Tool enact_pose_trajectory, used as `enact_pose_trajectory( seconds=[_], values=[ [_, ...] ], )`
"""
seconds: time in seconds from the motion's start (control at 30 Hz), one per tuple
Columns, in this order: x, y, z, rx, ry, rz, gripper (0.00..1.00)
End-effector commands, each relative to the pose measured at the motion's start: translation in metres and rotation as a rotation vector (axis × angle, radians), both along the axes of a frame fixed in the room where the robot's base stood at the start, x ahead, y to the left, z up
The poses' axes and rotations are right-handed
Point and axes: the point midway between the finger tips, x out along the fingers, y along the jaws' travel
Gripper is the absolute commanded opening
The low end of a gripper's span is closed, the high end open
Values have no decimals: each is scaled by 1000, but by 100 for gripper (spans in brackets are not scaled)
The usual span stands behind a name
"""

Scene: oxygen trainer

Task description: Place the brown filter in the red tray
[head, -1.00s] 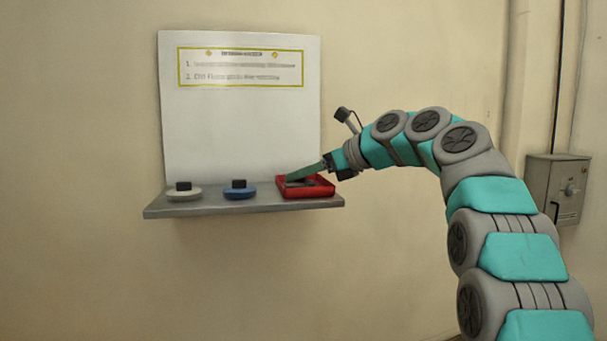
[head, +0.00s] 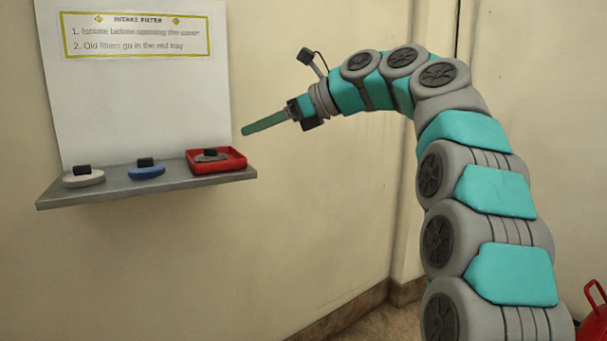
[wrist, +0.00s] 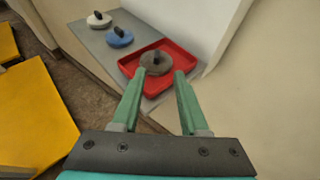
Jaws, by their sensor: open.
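A brown-grey round filter with a dark knob (wrist: 156,62) lies inside the red tray (wrist: 187,60) in the wrist view. In the head view the filter (head: 210,157) also sits within the walls of the tray (head: 237,163), at the right end of the shelf. My gripper (wrist: 162,80) is open, its two green fingers apart with nothing between them. In the head view my gripper (head: 243,131) is up and to the right of the tray, clear of it.
A blue filter (head: 146,172) and a pale filter (head: 84,180) stand left of the tray on the grey shelf (head: 120,189). A white sign board (head: 140,110) rises behind. Yellow surfaces (wrist: 40,115) show at left in the wrist view. The wall right of the shelf is bare.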

Motion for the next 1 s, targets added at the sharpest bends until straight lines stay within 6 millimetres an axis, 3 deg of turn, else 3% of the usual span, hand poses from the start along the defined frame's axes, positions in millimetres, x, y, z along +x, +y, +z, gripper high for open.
enact_pose_trajectory(
  seconds=[0.3, 0.47, 0.73, 1.0],
  values=[
    [-3, -3, -3, -17, -18, 4, 44],
    [-13, -12, -29, -109, -93, 35, 44],
    [-59, -45, -110, -379, -285, 186, 44],
    [-144, -105, -217, -693, -481, 500, 44]
  ],
)
